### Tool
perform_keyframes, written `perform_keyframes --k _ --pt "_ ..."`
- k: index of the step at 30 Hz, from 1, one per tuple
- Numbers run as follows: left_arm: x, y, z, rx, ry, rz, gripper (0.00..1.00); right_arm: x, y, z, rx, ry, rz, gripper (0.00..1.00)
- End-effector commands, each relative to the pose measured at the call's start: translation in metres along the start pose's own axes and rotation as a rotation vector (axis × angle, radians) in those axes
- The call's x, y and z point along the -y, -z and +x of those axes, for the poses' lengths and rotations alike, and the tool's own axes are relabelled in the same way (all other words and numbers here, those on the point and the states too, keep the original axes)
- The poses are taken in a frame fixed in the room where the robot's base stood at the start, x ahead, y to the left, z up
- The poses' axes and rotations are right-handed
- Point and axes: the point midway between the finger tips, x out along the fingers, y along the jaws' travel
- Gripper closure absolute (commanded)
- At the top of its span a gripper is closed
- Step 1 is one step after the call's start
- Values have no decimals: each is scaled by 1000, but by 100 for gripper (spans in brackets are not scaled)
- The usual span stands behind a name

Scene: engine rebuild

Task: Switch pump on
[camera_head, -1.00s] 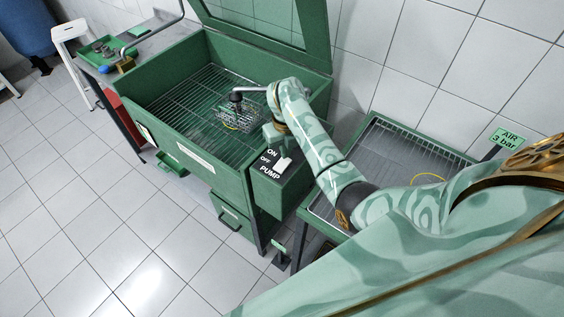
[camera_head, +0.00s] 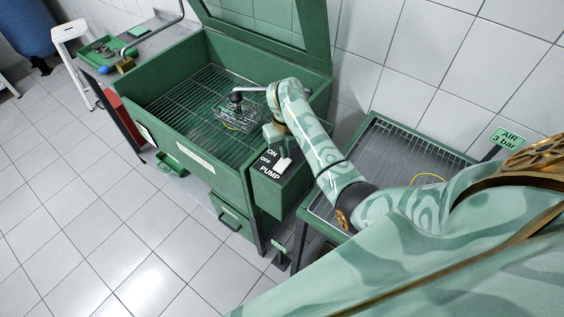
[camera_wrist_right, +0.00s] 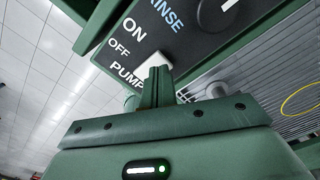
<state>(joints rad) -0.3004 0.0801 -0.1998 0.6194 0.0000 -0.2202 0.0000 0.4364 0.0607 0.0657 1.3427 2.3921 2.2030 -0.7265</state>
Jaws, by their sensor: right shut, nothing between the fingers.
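The pump switch is a white rocker (camera_head: 284,164) on a dark control box on the green washer's front right corner, beside the labels ON, OFF and PUMP. My right gripper (camera_head: 279,149) is shut and empty, right at the switch. In the right wrist view the closed fingertips (camera_wrist_right: 157,76) are against or just in front of the white switch (camera_wrist_right: 153,62) and cover part of it. I cannot tell whether they touch, nor which way the rocker is tipped. My left gripper is not in view.
The green washer (camera_head: 131,104) stands with its lid up; a wire basket (camera_head: 240,122) sits on its grid. A second grid-topped table (camera_head: 455,158) with a yellow ring is at the right. A RINSE control (camera_wrist_right: 228,5) is near the pump switch.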

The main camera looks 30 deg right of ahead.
Motion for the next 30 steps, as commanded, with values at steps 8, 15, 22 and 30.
perform_keyframes --k 8,15,22,30 --pt "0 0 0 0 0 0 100 0 0 0 0 0 0 100" --pt "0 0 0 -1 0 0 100 0 0 0 0 0 0 100" --pt "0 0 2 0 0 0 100 0 0 3 0 0 0 100" --pt "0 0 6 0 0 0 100 0 0 7 0 0 0 100"
